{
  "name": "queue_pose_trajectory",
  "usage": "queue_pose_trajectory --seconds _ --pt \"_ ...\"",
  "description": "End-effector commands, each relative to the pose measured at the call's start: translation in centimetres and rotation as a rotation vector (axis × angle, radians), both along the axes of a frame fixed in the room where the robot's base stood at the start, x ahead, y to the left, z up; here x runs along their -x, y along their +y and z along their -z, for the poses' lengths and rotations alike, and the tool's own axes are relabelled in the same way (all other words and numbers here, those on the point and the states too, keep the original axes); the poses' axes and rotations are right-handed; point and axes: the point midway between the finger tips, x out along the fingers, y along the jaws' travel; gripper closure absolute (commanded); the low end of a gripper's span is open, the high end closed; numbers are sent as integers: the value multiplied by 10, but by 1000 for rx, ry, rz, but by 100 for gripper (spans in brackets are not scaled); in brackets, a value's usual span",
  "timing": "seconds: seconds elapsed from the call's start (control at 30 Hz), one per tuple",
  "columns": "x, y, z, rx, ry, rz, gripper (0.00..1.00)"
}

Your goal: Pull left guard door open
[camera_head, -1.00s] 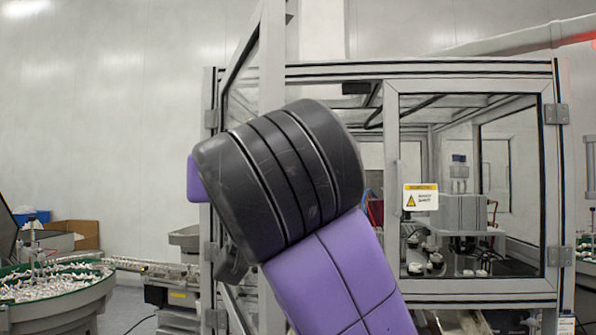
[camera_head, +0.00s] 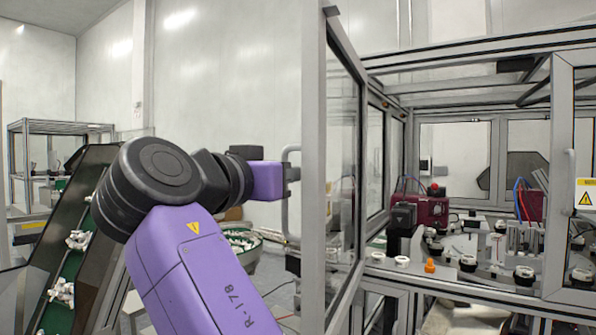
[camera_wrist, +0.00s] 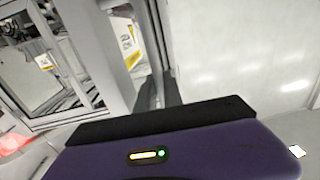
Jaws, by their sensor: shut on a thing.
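The left guard door (camera_head: 313,170) is a glazed panel in a grey metal frame. In the head view it stands swung out, seen nearly edge-on, with the cell opening to its right. Its grey bar handle (camera_head: 286,205) is on the left face. My gripper (camera_head: 292,173) is shut on this handle near its upper part; the fingertips are small and partly hidden there. In the wrist view my gripper's purple housing fills the bottom, and its fingers are hidden. A grey upright frame (camera_wrist: 98,50) rises beyond it.
The right guard door (camera_head: 560,180), with a yellow warning label, looks closed. Inside the cell are a red unit (camera_head: 425,212) and an orange part (camera_head: 430,266) on the worktable. A dark inclined conveyor (camera_head: 80,225) stands at left, near my arm.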

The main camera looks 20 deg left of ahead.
Motion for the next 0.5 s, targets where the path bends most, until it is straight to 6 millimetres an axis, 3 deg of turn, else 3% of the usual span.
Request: queue_pose_trajectory --seconds 0.47,0.5 --pt "-3 1 -2 -3 -1 11 100" --pt "-3 0 -2 -3 -1 11 85"
